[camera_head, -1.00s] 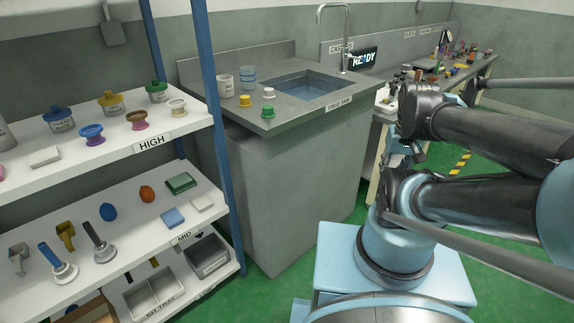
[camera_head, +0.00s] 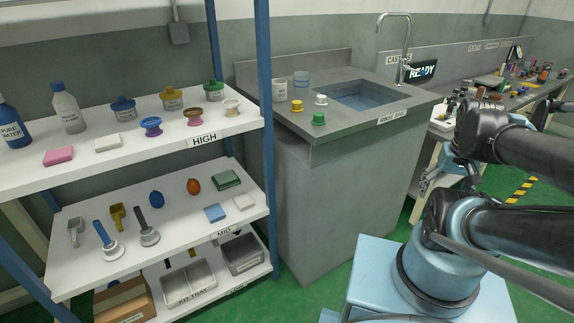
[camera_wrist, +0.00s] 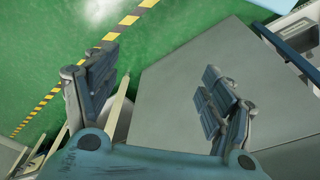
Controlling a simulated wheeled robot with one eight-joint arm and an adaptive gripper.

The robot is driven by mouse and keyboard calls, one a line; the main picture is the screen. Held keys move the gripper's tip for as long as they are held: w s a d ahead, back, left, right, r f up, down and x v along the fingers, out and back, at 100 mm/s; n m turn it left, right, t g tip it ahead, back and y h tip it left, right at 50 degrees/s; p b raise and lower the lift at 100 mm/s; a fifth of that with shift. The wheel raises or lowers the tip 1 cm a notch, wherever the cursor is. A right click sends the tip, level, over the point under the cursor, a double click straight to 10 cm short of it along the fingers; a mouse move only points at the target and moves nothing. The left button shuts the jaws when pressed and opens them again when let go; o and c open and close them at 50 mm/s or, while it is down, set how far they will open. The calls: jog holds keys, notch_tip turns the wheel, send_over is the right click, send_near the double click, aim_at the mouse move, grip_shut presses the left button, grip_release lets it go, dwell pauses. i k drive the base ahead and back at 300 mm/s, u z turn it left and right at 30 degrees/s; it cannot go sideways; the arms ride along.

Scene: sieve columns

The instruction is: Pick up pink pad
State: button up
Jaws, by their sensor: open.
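The pink pad (camera_head: 59,156) is a small flat block lying on the HIGH shelf, near its front edge at the left in the head view. A white pad (camera_head: 108,142) lies to its right. My gripper (camera_wrist: 160,98) shows in the wrist view with its two fingers spread wide and nothing between them. Below it are the green floor and a grey surface. The pink pad is not in the wrist view, and my gripper is well apart from it. In the head view my arm is at the right, far from the shelf.
Behind the pads stand a blue bottle (camera_head: 14,126), a grey bottle (camera_head: 68,108) and several lidded jars. Spools stand to the right. Blue rack posts (camera_head: 265,120) bound the shelf. A grey sink counter (camera_head: 345,150) stands between the rack and my arm.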

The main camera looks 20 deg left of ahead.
aim_at(54, 157)
jog(key=u, duration=2)
